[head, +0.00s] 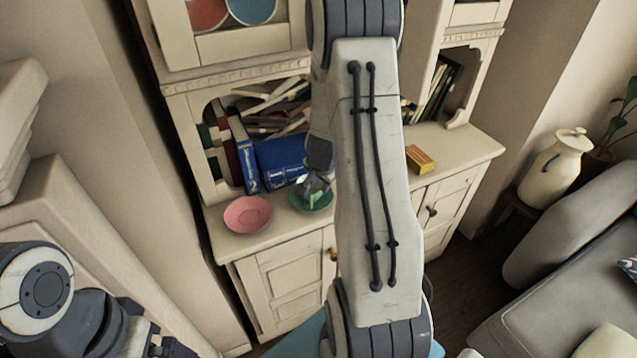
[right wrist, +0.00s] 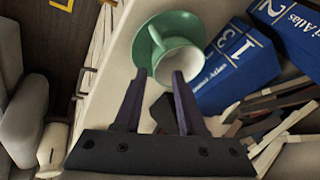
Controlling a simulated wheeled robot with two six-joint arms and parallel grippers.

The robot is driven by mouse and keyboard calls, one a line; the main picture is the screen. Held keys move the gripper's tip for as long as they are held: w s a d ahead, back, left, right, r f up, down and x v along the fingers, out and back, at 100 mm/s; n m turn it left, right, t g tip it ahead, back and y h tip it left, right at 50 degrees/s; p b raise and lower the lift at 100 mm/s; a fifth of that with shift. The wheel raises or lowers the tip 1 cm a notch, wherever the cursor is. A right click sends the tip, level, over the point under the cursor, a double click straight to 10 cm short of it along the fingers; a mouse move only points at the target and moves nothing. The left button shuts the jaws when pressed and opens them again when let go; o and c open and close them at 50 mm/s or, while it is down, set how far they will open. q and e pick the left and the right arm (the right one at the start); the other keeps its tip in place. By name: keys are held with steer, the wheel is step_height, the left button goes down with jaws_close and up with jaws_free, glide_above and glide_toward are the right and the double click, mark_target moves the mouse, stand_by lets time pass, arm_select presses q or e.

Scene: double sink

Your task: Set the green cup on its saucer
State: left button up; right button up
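The green saucer (head: 322,205) lies on the cabinet top, and it also shows in the right wrist view (right wrist: 140,44). The green cup (right wrist: 187,62), white inside, appears over the saucer with its opening towards the wrist camera. I cannot tell whether it rests flat. My right gripper (right wrist: 158,78) is open, with its fingertips at the cup's near edge and one overlapping the cup's mouth. In the head view the right gripper (head: 318,181) is above the saucer and largely hides the cup. My left gripper (head: 165,345) is only partly visible at the lower left.
A pink bowl or plate (head: 247,214) stands left of the saucer. Blue atlas volumes (head: 280,161) and piled books are close behind. A yellow box (head: 420,159) lies to the right. The cabinet top between pink dish and front edge is narrow.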

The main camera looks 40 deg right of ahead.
steer(key=p+v, duration=0.3)
steer(key=v, duration=0.3)
steer(key=s+a+r+n+y, duration=0.1)
steer(key=a+r+n, duration=0.25)
steer(key=a, duration=0.55)
steer(key=s+a+r+n+g+y, duration=0.1)
steer(key=s+a+r+n+y, duration=0.1)
steer(key=a+n, duration=0.5)
steer(key=s+a+r+n+y, duration=0.1)
steer(key=a+r+n, duration=0.15)
steer(key=a, duration=0.85)
steer(key=s+a+r+n+g, duration=0.1)
steer(key=s+a+r+n, duration=0.1)
steer(key=s+n, duration=0.3)
steer(key=s+a+r+n+g, duration=0.2)
steer(key=s+a+n, duration=0.2)
steer(key=s, duration=0.8)
steer(key=shift+s+a+r+n, duration=0.2)
steer(key=shift+s+a+n, duration=0.15)
steer(key=shift+a, duration=0.5)
steer(key=shift+w+d, duration=0.1)
